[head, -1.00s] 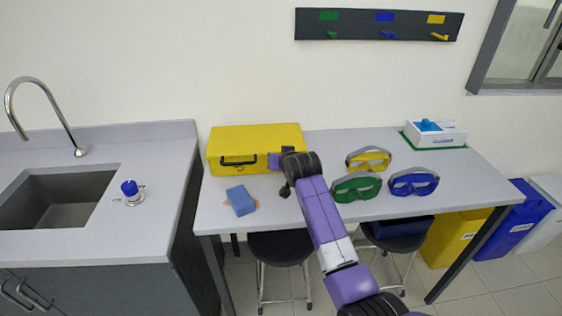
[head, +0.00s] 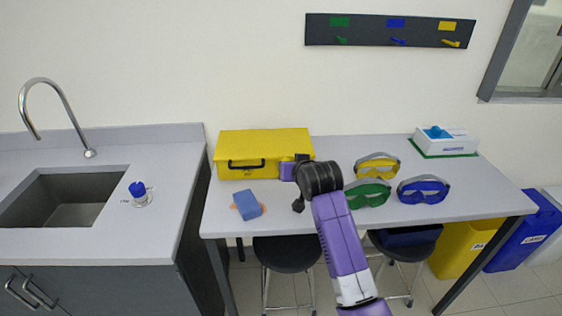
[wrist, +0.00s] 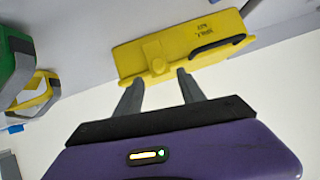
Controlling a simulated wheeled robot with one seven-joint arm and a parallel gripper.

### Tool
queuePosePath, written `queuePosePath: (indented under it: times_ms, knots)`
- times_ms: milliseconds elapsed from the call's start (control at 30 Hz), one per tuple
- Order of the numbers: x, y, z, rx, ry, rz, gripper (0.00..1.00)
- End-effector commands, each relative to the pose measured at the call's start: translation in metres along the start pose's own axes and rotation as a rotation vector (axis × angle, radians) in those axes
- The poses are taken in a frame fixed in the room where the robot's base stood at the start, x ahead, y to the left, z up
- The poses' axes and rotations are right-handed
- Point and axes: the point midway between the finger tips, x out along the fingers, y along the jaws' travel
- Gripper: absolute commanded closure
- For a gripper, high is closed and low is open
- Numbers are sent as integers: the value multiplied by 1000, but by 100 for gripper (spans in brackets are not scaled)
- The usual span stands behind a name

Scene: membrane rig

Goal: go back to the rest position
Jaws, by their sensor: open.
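My gripper (wrist: 157,88) is open and empty in the wrist view, with its two grey fingers apart. The yellow case (wrist: 180,46) lies beyond the fingertips there, with its dark handle to the right; I cannot tell the exact gap. In the head view, my purple arm reaches up over the front of the table (head: 300,215). Its wrist is beside the right front corner of the yellow case (head: 265,148). The fingers are hidden behind the wrist in the head view.
Green goggles (head: 368,194), yellow goggles (head: 377,166) and blue goggles (head: 423,190) lie right of my arm. A blue sponge (head: 248,205) lies to the left. A white box (head: 445,142) stands at the back right. Two stools (head: 285,254) (head: 405,243) stand under the table.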

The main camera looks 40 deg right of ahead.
Motion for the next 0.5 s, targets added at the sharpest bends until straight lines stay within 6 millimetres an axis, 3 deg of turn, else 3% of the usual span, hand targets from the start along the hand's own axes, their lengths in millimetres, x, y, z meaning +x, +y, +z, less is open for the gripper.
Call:
queuePosePath:
  times_ms: [333, 500]
  knots:
    - [0, -2, -7, -13, 29, -7, 53]
    - [-14, -12, -50, -36, 186, -45, 53]
